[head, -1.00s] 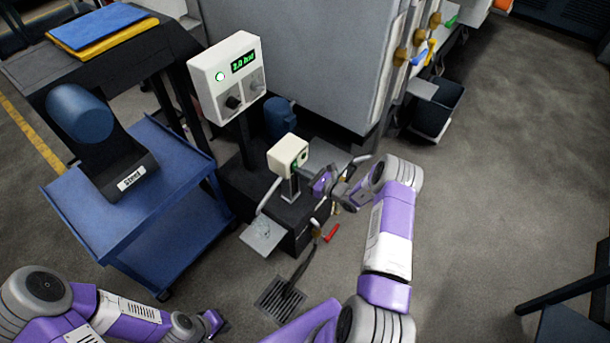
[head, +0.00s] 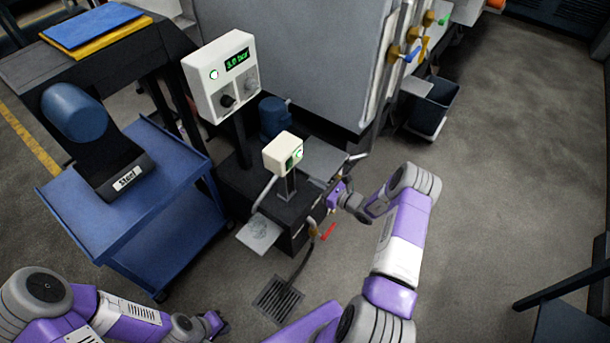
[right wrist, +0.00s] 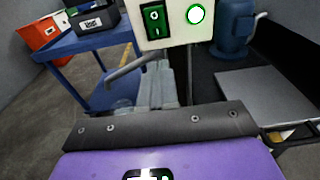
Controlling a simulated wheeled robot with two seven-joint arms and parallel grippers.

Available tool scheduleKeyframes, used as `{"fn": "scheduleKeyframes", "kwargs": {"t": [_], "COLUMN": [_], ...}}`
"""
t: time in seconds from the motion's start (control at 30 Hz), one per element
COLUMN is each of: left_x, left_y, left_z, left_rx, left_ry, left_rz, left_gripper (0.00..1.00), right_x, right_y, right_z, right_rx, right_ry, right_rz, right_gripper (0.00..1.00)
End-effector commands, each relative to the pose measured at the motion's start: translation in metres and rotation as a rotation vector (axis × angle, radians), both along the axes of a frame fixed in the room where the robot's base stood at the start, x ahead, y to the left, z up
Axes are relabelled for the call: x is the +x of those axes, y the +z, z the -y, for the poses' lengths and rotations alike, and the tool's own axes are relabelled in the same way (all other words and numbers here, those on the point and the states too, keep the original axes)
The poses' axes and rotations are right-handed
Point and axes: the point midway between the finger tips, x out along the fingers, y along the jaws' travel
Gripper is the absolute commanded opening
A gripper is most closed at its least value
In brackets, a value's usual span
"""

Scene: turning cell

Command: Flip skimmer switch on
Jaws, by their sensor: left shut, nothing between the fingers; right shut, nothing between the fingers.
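The cream switch box (head: 281,152) stands on a short post over the dark skimmer unit (head: 262,195). In the right wrist view its green rocker switch (right wrist: 156,26), marked 0 and I, faces me. Beside the rocker a round lamp (right wrist: 196,14) glows white with a green rim. My right gripper (head: 331,197) is shut and empty, to the lower right of the box and apart from it. Its fingertips are hard to make out. My left gripper (head: 216,323) is shut and empty at the lower left, far from the box.
A taller panel (head: 222,75) with a green display, a lit lamp and knobs stands behind the box. A blue cart (head: 180,150) is on the left. A red-handled valve (head: 328,232) and a floor drain (head: 278,299) are in front.

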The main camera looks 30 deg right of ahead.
Motion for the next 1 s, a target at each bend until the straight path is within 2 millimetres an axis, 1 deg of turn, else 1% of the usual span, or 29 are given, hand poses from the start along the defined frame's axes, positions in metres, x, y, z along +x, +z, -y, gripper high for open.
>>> {"fn": "scheduleKeyframes", "kwargs": {"t": [0.03, 0.1, 0.2, 0.33, 0.5, 1.0], "left_x": [0.000, 0.000, 0.000, 0.000, 0.000, 0.000], "left_y": [0.004, 0.006, 0.008, 0.009, 0.009, 0.009], "left_z": [0.000, 0.000, 0.000, 0.000, 0.000, 0.000], "left_rx": [0.000, 0.000, 0.000, 0.000, 0.000, 0.000], "left_ry": [0.000, 0.000, 0.000, 0.000, 0.000, 0.000], "left_rz": [0.001, 0.001, 0.001, 0.001, 0.000, 0.000], "left_gripper": [0.00, 0.00, 0.00, 0.00, 0.00, 0.00], "right_x": [-0.012, -0.025, -0.041, -0.054, -0.060, -0.060], "right_y": [0.000, -0.002, -0.005, -0.007, -0.008, -0.008], "right_z": [0.006, 0.011, 0.018, 0.023, 0.025, 0.025], "right_rx": [0.001, 0.002, 0.000, 0.001, 0.000, 0.000], "right_ry": [-0.003, -0.003, -0.002, -0.001, 0.002, 0.002], "right_rz": [-0.002, -0.002, -0.001, 0.000, 0.000, 0.000], "right_gripper": [0.00, 0.00, 0.00, 0.00, 0.00, 0.00]}}
